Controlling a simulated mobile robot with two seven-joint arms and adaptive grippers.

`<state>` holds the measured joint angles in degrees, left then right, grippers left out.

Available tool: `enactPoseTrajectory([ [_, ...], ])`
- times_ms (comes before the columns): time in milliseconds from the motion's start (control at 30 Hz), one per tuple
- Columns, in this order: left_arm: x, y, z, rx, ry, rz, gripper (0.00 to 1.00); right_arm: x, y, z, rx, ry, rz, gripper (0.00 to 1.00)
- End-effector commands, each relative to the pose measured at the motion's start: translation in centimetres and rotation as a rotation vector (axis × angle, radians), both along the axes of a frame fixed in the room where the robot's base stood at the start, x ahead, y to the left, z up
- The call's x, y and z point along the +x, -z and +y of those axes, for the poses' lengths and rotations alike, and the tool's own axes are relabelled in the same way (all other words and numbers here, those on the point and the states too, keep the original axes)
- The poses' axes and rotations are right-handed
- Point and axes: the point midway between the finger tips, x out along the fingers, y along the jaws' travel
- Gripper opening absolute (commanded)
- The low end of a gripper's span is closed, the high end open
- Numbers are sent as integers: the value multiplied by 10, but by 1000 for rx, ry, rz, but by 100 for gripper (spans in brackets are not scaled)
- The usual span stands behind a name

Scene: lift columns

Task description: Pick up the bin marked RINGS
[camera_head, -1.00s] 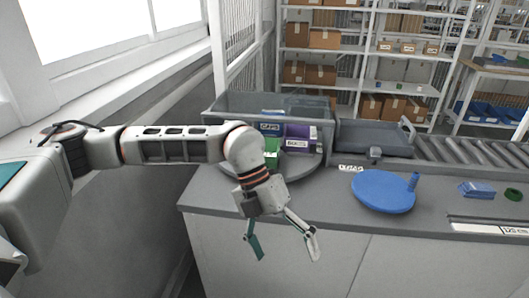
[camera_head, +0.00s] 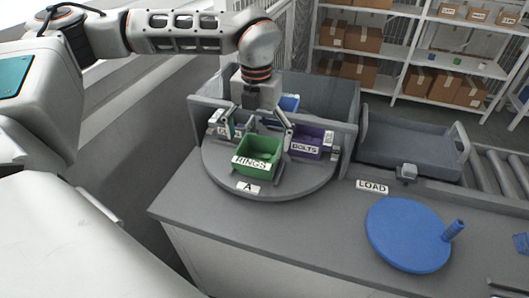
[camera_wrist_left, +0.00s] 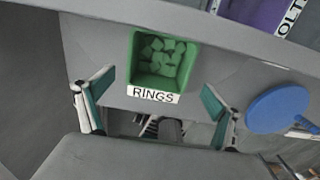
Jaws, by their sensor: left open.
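The green bin marked RINGS (camera_head: 262,152) sits at the front of a grey round turntable (camera_head: 225,178) marked A. In the left wrist view the RINGS bin (camera_wrist_left: 133,62) shows several green pieces inside, and its label faces the gripper. My left gripper (camera_head: 258,138) is open and empty, above and behind the bin in the head view. In the left wrist view its two fingers (camera_wrist_left: 160,108) are spread wide, with the bin ahead between them and apart from them. My right gripper is not in view.
A purple bin marked BOLTS (camera_head: 312,140) stands right of the RINGS bin, and a blue bin (camera_head: 289,103) is behind. A grey-walled enclosure (camera_head: 340,92) backs the turntable. A grey tray (camera_head: 410,150) and a blue disc with a peg (camera_head: 400,236) are to the right.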

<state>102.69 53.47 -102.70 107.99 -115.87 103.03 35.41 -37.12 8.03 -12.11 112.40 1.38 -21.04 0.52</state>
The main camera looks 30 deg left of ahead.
Motion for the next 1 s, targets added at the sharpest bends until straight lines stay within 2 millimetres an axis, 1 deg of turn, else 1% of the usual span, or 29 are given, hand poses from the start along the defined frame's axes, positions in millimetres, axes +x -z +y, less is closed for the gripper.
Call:
enactPoseTrajectory([
  [33,-1,6,0,0,1,3,92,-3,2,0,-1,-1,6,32],
  [200,-1,23,1,0,0,3,92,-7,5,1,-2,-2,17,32],
  [267,0,29,1,0,1,3,92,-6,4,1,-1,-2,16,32],
  [533,1,66,3,0,0,3,92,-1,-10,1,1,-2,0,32],
  [667,2,73,3,0,-1,1,92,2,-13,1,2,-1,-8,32],
  [867,2,73,3,0,0,1,92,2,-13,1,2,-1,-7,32],
  [967,2,73,3,0,0,1,69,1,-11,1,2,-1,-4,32],
  [1000,2,73,3,0,0,1,59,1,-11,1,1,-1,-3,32],
])
